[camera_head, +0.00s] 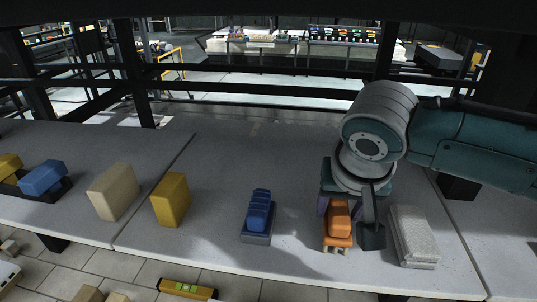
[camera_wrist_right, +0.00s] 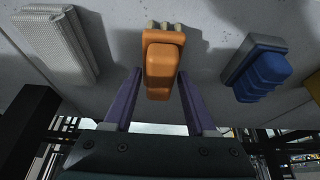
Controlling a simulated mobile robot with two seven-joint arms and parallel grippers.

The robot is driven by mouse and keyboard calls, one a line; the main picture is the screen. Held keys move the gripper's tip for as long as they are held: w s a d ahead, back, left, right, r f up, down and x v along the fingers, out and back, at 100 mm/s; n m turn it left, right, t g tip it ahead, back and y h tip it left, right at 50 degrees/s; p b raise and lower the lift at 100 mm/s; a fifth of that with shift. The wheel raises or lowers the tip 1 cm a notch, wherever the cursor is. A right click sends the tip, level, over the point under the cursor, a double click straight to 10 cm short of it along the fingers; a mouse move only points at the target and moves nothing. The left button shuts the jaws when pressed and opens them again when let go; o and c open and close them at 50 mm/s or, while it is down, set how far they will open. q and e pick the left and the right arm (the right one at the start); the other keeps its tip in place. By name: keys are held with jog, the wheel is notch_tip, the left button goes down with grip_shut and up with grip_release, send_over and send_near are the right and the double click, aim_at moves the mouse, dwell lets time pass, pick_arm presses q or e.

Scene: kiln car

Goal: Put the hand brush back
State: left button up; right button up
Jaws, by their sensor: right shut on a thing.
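The hand brush (camera_head: 338,220) appears to be the orange piece with pale tufts at one end. It is near the front edge of the grey deck, and it shows in the middle of the right wrist view (camera_wrist_right: 159,72). My right gripper (camera_head: 340,208) points down over it. Its purple fingers stand on both sides of the orange body, closed on it, as the right wrist view shows (camera_wrist_right: 160,74). I cannot tell whether the brush touches the deck. Part of it is hidden by my wrist in the head view. My left gripper is out of view.
Yellow (camera_head: 171,199) and beige (camera_head: 114,191) blocks stand further left. A spirit level (camera_head: 187,289) lies below the front edge.

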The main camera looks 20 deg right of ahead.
aim_at(339, 209)
jog(key=shift+f, duration=0.1)
jog(key=o, duration=1.2)
jog(key=v, duration=0.4)
jog(key=shift+a+r, duration=0.1)
jog(key=shift+r, duration=0.2)
jog(key=s+a+n+y+b, duration=0.25)
jog(key=s+a, duration=0.65)
jog(key=s, duration=0.5)
jog(key=s+d+f+n, duration=0.2)
jog(key=s+d+n, duration=0.2)
jog(key=s+n, duration=0.1)
jog(key=shift+s+n, duration=0.25)
jog(key=shift+n, duration=0.1)
